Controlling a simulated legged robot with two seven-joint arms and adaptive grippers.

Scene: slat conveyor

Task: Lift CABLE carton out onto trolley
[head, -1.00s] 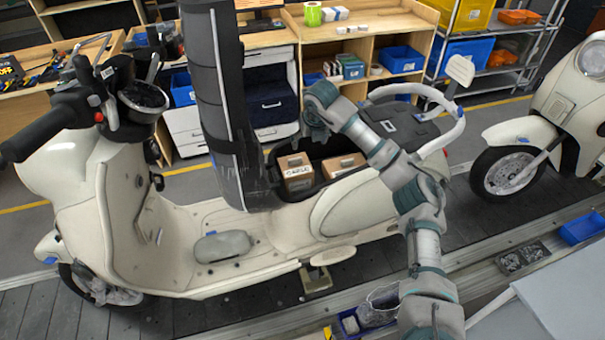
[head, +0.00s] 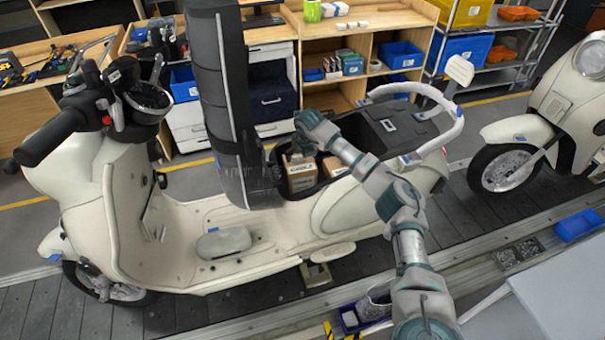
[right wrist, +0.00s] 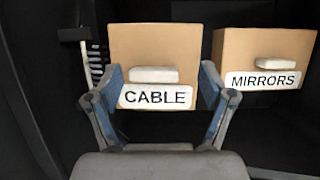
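The CABLE carton (head: 301,179) is a small tan box with a white label, in the open storage well (head: 326,184) of the cream scooter. It fills the centre of the right wrist view (right wrist: 156,60). My right gripper (head: 298,150) points down at it. In the wrist view the two spread fingers (right wrist: 160,90) stand at the left and right sides of the carton, with no clear squeeze visible. The carton sits low in the well. The trolley is not clearly identifiable; a pale grey surface (head: 570,295) shows at the lower right. My left gripper is out of view.
The MIRRORS carton (right wrist: 265,48) stands to the right of the CABLE carton, partly behind my arm in the head view (head: 333,167). The raised black seat (head: 222,90) stands close on the left. Dark well walls surround the cartons. A blue bin (head: 578,226) lies right.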

